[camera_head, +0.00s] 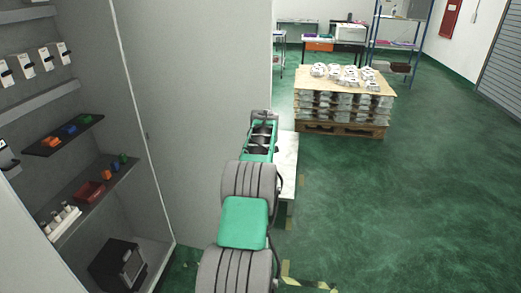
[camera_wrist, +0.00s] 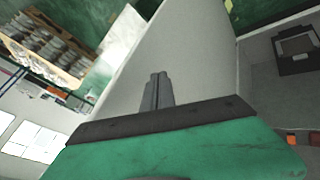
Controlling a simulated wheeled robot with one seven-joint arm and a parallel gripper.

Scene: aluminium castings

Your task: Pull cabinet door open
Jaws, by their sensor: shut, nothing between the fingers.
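The cabinet (camera_head: 85,150) stands at the left in the head view with its inside in plain sight. Its door (camera_head: 190,90) is a tall, plain grey panel that stands swung open, to the right of the interior. In the wrist view the door (camera_wrist: 195,60) fills the middle, with the cabinet interior to its right. My gripper (camera_wrist: 157,78) is shut and empty, with its fingers pointing along the grey panel. I cannot tell whether they touch it. In the head view my arm reaches to the door's free edge, and the fingers are not clearly seen. No handle shows.
Cabinet shelves hold small coloured parts, a red bin (camera_head: 89,191) and a black box (camera_head: 118,265). A pallet of castings (camera_head: 345,95) stands beyond the door. A blue rack (camera_head: 400,45) is at the back. Green floor at the right is clear.

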